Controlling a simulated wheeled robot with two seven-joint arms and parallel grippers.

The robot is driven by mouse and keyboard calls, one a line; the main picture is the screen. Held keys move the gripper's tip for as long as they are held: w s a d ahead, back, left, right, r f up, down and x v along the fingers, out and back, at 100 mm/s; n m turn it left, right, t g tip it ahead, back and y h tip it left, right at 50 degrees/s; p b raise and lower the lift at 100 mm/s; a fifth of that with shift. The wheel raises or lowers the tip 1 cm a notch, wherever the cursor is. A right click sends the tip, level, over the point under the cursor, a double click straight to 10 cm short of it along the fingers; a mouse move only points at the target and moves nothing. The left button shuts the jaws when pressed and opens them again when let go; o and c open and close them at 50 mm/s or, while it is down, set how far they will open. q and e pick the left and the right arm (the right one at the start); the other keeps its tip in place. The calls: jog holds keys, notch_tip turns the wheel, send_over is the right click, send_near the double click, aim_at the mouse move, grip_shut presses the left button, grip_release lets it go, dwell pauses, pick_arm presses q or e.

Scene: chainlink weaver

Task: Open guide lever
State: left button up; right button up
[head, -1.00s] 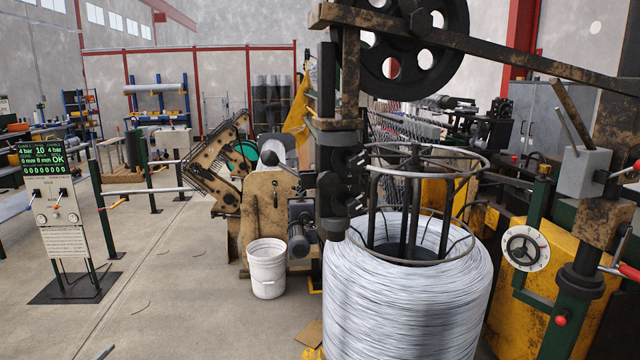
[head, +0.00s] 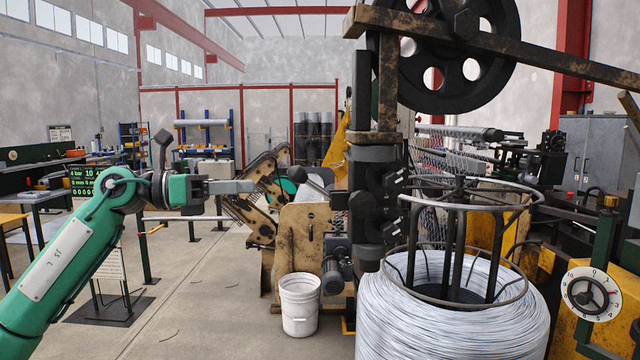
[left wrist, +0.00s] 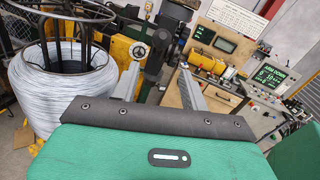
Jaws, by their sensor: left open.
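A short lever with a black ball knob (head: 298,174) sticks out to the left of the dark guide column (head: 375,205), above the worn tan machine housing; I take it for the guide lever. My left gripper (head: 250,187) reaches in from the left, level and empty, with its tips a little left of the knob in the picture; the depth gap is hard to judge. In the left wrist view the two grey fingers (left wrist: 160,72) stand wide apart with nothing between them. A dark column shows beyond them; the lever cannot be made out there. My right gripper is out of view.
A large wire coil (head: 450,315) with a metal cage stands right of the column, under a spoked wheel (head: 445,95). A white bucket (head: 300,305) is on the floor below the housing. A control panel (left wrist: 268,80) shows in the left wrist view.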

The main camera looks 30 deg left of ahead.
aim_at(310, 184)
pick_arm(q)
jog(key=p+x, duration=0.8)
jog(key=x, duration=0.3)
jog(key=shift+w+d+r, duration=0.1)
jog(key=shift+r, duration=0.1)
jog(key=shift+w+d+f+p, duration=0.15)
jog(key=shift+w+d+p, duration=0.25)
jog(key=shift+p, duration=0.15)
jog(key=shift+w+d+f, duration=0.1)
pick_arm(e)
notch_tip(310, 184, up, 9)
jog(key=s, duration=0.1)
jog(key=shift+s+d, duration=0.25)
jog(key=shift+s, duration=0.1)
pick_arm(q)
grip_shut()
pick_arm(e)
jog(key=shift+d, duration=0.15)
